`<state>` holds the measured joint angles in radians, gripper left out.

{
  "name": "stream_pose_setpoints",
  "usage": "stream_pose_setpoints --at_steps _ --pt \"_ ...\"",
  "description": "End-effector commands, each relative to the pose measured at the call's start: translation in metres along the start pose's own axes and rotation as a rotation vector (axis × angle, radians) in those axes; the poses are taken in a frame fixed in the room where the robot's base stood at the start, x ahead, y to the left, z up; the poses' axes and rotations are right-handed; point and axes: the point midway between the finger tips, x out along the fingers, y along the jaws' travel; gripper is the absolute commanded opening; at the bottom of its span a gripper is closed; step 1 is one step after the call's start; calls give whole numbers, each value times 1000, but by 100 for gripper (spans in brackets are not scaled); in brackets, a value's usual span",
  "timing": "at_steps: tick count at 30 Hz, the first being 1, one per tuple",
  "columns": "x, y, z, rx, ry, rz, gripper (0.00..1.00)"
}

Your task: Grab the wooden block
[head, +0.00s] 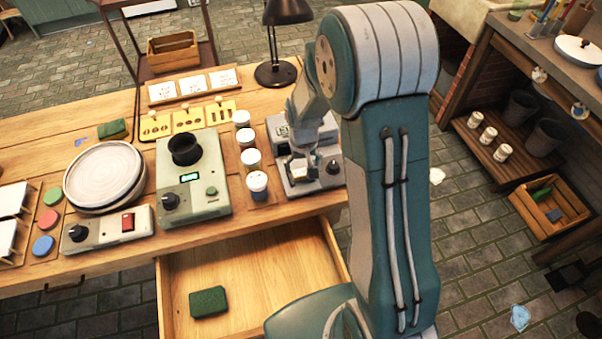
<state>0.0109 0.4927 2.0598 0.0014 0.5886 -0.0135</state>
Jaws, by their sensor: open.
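I cannot make out a plain wooden block in the head view. A dark green block-shaped piece (208,302) lies in the open drawer (262,262) at the front of the table; its material is unclear. My gripper (302,172) is small and partly hidden by my own arm. It is open, over or beside the grey device (328,182) at the right end of the table. Nothing shows clearly between its fingers.
The wooden table (75,180) holds a round plate on a wheel (103,175), a green machine with a black cup (193,190), a control box (108,228), several small jars (250,158) and a black lamp (277,72). A shelf with a crate (550,212) stands at right.

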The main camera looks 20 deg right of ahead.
Motion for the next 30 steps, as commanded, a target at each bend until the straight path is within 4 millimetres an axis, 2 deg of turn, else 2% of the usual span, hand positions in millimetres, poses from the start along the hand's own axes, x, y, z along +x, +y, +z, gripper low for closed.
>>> stream_pose_setpoints --at_steps 3,6,14,18,19,20,23,24,30 --pt "20 -3 3 -1 -5 1 100" --pt "30 -3 2 -1 -2 1 100" --pt "33 -3 2 -1 0 1 100" --pt "32 -3 2 -1 0 0 49" --pt "32 -3 2 -1 0 0 39" --pt "32 -3 2 -1 0 0 36" --pt "32 -3 2 -1 -1 1 35" --pt "32 -3 2 -1 -1 1 30" --pt "33 -3 2 -1 -2 1 30"
